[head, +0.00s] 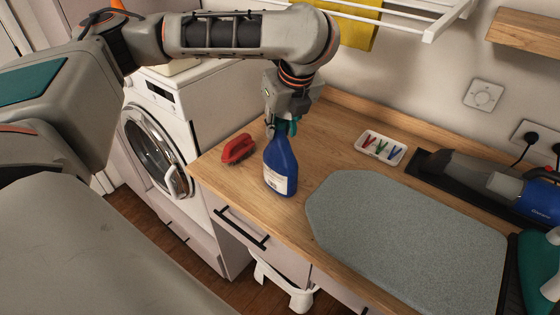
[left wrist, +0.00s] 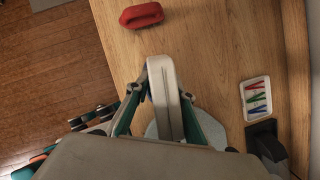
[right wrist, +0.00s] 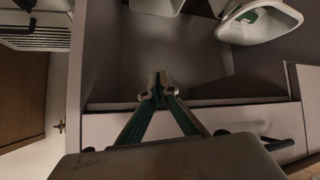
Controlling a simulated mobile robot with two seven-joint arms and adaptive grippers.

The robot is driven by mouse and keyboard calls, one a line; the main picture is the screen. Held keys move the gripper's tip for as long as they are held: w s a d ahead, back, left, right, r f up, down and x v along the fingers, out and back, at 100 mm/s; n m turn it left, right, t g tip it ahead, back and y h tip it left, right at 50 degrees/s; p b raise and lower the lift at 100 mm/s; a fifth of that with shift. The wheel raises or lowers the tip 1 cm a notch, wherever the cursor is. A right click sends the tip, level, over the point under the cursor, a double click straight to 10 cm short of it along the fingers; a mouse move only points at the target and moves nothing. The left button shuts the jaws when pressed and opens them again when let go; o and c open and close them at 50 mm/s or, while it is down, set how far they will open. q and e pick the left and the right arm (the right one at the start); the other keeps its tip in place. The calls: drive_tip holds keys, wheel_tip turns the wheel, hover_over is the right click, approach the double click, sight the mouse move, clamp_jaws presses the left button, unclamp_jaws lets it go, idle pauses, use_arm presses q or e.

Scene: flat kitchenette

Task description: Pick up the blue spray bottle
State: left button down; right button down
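The blue spray bottle (head: 281,165) is upright on the wooden counter near its front edge, with a white label low on its side. My left gripper (head: 284,122) is above it, with its fingers at the bottle's top. In the left wrist view the pale spray head (left wrist: 164,95) fills the space between the fingers of my left gripper (left wrist: 166,93), which touch it on both sides. The bottle's body is mostly hidden there. My right gripper (right wrist: 160,92) is away from the bottle, its fingertips together and empty, in front of a drawer front.
A red brush (head: 238,149) lies left of the bottle. A white tray with colored clothespins (head: 381,147) sits behind right. A grey ironing board (head: 405,225) covers the counter's right; a handheld vacuum (head: 490,178) lies behind it. The washing machine (head: 155,140) stands left.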

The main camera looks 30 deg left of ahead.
use_arm(q)
drive_tip(key=shift+r, duration=0.1)
use_arm(e)
drive_tip(key=shift+a, duration=0.1)
